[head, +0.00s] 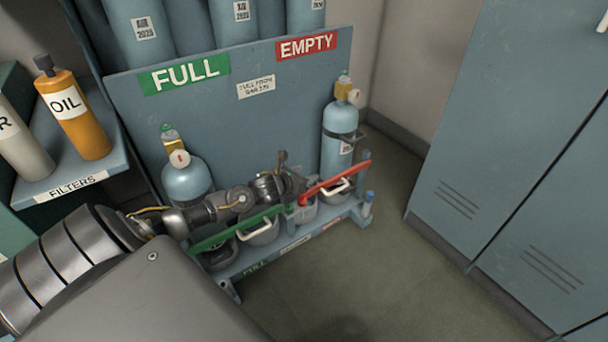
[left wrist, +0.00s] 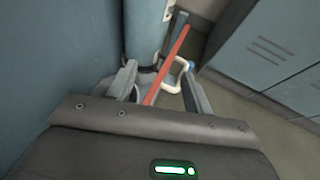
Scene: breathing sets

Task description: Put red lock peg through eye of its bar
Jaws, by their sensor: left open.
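The red bar (head: 335,179) slants across the right, EMPTY half of the low cylinder rack. In the left wrist view the red bar (left wrist: 170,62) runs away from me between the fingertips. My left gripper (head: 288,178) is over the middle of the rack, near the bar's left end. In the left wrist view the left gripper (left wrist: 158,84) is open, with nothing clearly held. A small blue-and-white piece (head: 368,199) is at the rack's right end; I cannot tell whether it is the lock peg. The bar's eye cannot be made out. My right gripper is not in view.
A green bar (head: 238,229) crosses the rack's left half. Cylinders stand at the rack's left (head: 185,184) and right (head: 337,140), before the blue back panel (head: 245,122). Lockers (head: 500,130) stand right. A shelf with bottles (head: 75,112) is left. Open floor (head: 385,255) lies in front.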

